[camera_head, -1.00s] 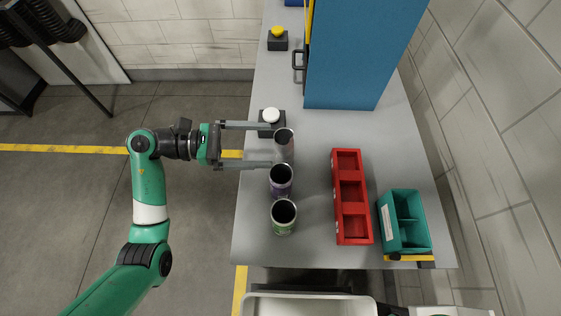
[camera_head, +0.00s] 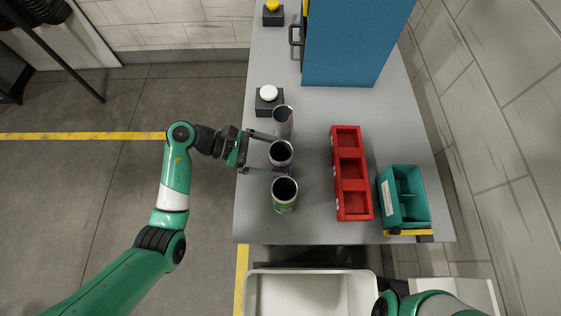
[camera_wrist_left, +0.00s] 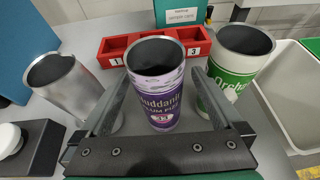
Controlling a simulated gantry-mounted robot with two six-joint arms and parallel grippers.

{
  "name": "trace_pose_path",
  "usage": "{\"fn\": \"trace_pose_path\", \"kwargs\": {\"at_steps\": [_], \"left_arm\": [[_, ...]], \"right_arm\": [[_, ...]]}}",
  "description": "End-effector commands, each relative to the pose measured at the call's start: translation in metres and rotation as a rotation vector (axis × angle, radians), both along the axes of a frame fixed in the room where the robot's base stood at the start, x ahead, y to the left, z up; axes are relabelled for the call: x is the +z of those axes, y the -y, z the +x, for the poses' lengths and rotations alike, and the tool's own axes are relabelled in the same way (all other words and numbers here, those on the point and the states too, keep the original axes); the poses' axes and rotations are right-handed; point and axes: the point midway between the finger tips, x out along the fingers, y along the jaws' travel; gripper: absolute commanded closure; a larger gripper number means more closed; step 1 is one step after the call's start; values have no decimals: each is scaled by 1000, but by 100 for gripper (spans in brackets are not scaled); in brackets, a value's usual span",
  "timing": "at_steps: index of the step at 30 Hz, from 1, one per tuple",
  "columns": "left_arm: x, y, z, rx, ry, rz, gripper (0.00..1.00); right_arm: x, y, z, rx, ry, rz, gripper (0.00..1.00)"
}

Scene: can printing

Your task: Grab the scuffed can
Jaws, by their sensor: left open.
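Three open-topped cans stand in a row on the grey table (camera_head: 310,215). The rear one is a bare grey metal can (camera_head: 283,122), the middle one a purple can (camera_head: 281,156) and the front one a green-and-white can (camera_head: 285,195). In the left wrist view the purple can (camera_wrist_left: 157,85) has pale, uneven patches on its upper print, which look like scuffs. My left gripper (camera_head: 275,157) is open, with one finger on each side of the purple can. I cannot tell whether either finger touches it. My right gripper is out of view.
A red tray (camera_head: 350,208) with several numbered compartments lies right of the cans, beside a teal bin (camera_head: 410,210). A button box with a white cap (camera_head: 268,93) stands behind the grey can. A blue cabinet (camera_head: 355,45) stands at the back. A white tub (camera_head: 312,292) is in front.

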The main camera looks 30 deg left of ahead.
Motion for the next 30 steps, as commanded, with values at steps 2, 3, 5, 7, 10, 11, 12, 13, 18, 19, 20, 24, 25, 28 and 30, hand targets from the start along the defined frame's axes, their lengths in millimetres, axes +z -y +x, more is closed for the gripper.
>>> {"fn": "trace_pose_path", "kwargs": {"at_steps": [2, 3, 5, 7, 10, 11, 12, 13, 18, 19, 20, 24, 25, 28, 30], "left_arm": [[-6, 14, 7, -4, -1, 1, 0], [-8, 20, 9, -5, -2, 0, 0], [-11, 27, 12, -3, -1, 0, 0], [-13, 32, 14, -2, -1, 0, 0], [-13, 33, 15, 0, 0, 0, 0], [-12, 33, 15, 0, 0, 0, 0], [-12, 32, 15, 0, 0, 0, 0], [-12, 32, 15, 0, 0, 0, 0], [-12, 32, 15, 0, 0, 0, 27], [-12, 32, 15, 0, 0, 0, 32], [-12, 32, 15, 0, 0, 0, 38], [-12, 32, 15, 0, 0, 0, 63], [-12, 32, 15, 0, 0, 0, 68], [-12, 32, 15, 0, 0, 0, 83], [-12, 32, 15, 0, 0, 0, 83]], "right_arm": [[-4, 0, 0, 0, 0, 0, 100], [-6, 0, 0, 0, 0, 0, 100], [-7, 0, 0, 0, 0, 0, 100], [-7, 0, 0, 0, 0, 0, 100], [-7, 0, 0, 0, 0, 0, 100], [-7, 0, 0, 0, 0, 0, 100], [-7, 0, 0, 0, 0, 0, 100], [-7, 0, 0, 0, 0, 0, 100], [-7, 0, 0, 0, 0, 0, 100], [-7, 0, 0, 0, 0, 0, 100], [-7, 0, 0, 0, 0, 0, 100], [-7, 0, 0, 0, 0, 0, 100], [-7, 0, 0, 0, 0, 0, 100], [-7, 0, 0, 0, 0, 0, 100], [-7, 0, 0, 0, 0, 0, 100]]}}
